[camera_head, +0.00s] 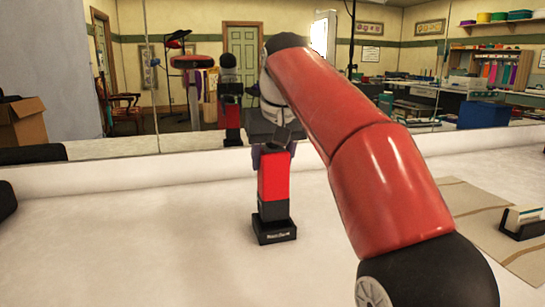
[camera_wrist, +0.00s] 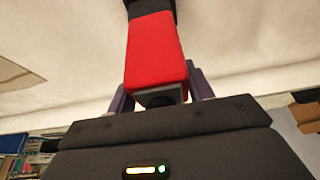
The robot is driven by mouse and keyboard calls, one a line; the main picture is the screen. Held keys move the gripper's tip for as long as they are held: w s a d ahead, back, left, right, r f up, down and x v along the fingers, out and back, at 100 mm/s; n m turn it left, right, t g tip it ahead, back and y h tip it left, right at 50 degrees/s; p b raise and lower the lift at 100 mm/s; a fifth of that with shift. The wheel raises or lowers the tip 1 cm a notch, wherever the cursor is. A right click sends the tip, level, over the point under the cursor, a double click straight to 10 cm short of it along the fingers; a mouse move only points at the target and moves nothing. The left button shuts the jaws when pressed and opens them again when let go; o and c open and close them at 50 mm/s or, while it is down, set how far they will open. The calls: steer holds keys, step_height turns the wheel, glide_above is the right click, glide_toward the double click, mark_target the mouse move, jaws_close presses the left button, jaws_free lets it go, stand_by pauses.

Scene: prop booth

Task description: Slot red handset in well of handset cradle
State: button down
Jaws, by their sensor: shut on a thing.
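The red handset (camera_head: 274,177) is upright, with a black section below its red body. Directly beneath is the small black handset cradle (camera_head: 275,234), with white lettering on its front, on the pale counter. The handset's lower end meets the cradle in the picture; I cannot tell how deep it sits in the well, which is hidden. My gripper (camera_head: 272,151) is shut on the handset's top end from above. In the wrist view, the handset (camera_wrist: 154,48) extends away between the purple-grey fingers of my gripper (camera_wrist: 160,92), its black end cut by the top edge.
A mirror or window-like panel (camera_head: 200,100) stands behind the counter's raised back ledge. A tan mat (camera_head: 478,208) and a small black holder with cards (camera_head: 522,222) lie to the right. A cardboard box (camera_head: 22,122) is at the far left. The counter left of the cradle is clear.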

mark_target(273, 171)
steer(key=shift+s+f, duration=0.1)
steer(key=shift+s, duration=0.1)
steer(key=shift+f, duration=0.45)
stand_by(0.9)
steer(key=shift+f+b, duration=0.45)
stand_by(0.4)
steer(key=shift+f+b, duration=0.3)
steer(key=shift+f, duration=0.25)
steer(key=c, duration=0.5)
jaws_free()
